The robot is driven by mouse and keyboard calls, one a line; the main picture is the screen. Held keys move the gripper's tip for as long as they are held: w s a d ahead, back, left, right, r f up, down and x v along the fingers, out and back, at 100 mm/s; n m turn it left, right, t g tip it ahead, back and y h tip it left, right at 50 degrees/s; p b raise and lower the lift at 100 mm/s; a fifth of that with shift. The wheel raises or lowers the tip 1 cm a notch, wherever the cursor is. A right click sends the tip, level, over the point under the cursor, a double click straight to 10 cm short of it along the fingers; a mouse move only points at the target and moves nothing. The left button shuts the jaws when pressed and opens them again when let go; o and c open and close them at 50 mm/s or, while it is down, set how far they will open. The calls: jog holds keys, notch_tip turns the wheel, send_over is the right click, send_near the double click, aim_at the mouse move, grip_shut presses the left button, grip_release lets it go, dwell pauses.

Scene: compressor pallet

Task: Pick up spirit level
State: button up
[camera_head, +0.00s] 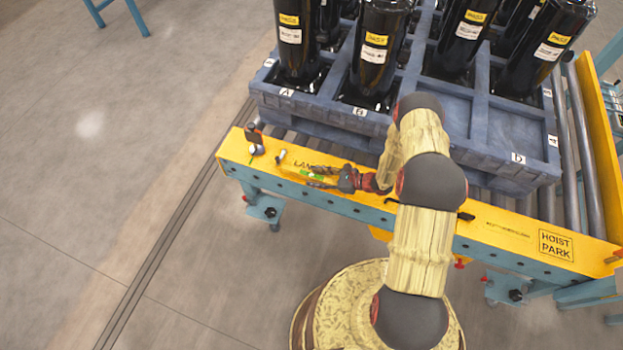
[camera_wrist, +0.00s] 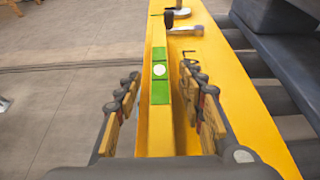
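The spirit level is a long yellow bar with green sections and a white round spot, in the wrist view (camera_wrist: 160,88). It lies along the yellow ledge and runs lengthwise between my fingers. In the head view only its green part (camera_head: 311,175) shows clearly, beside my fingers; its yellow blends with the ledge. My gripper (camera_head: 323,177) is over the ledge. In the wrist view my gripper (camera_wrist: 162,108) is open, with a finger on each side of the level and visible gaps. I cannot tell how far the fingertips reach down beside it.
The yellow ledge (camera_head: 500,232) edges a roller conveyor. A blue-grey pallet (camera_head: 470,110) with several black compressors (camera_head: 380,45) stands behind it. A dark-handled tool (camera_head: 254,140) and a small pale item (camera_head: 281,155) are left of my gripper. Open floor (camera_head: 110,200) lies at left.

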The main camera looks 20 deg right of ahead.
jog(key=shift+c, duration=1.3)
grip_shut()
